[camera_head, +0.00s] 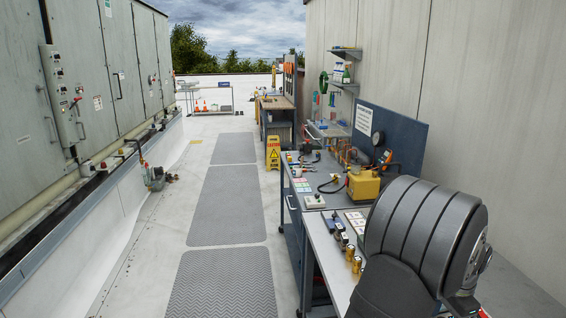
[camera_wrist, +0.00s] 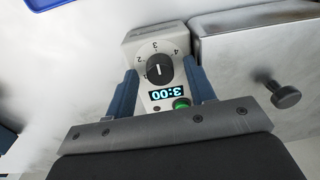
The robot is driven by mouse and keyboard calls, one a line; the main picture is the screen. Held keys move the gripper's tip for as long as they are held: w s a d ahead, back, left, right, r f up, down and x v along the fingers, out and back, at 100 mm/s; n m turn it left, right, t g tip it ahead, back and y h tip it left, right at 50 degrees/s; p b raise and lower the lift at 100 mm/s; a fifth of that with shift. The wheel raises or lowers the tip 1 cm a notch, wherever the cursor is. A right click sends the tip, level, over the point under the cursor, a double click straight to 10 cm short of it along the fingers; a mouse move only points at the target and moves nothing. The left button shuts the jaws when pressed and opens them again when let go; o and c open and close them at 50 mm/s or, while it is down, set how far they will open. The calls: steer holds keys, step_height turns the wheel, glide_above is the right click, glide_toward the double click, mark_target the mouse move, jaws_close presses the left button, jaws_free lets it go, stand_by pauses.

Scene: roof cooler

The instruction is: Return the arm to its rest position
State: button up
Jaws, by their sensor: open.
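My gripper (camera_wrist: 161,67) shows in the wrist view, with its two blue fingers apart. A pale box-shaped timer (camera_wrist: 150,46) lies between and just beyond the fingers. I cannot tell whether the fingers touch the timer's sides. My dark arm fills the lower right of the head view, and I cannot make out the gripper there.
In the wrist view, a grey metal panel (camera_wrist: 250,50) with a dark knob (camera_wrist: 285,95) is close on the right. In the head view, the workbench (camera_head: 318,225) holds tools, brass fittings and a yellow unit (camera_head: 363,186). The matted walkway (camera_head: 228,205) is clear.

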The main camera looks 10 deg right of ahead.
steer(key=n, duration=0.4)
steer(key=shift+n, duration=0.4)
steer(key=n, duration=0.5)
steer(key=o, duration=1.1)
step_height(320, 180, up, 16)
steer(key=s+n+t+h, duration=0.2)
steer(key=n+h, duration=0.2)
steer(key=n, duration=0.4)
steer(key=x, duration=1)
steer(key=shift+d, duration=0.45)
steer(key=shift+w, duration=0.1)
steer(key=v, duration=1)
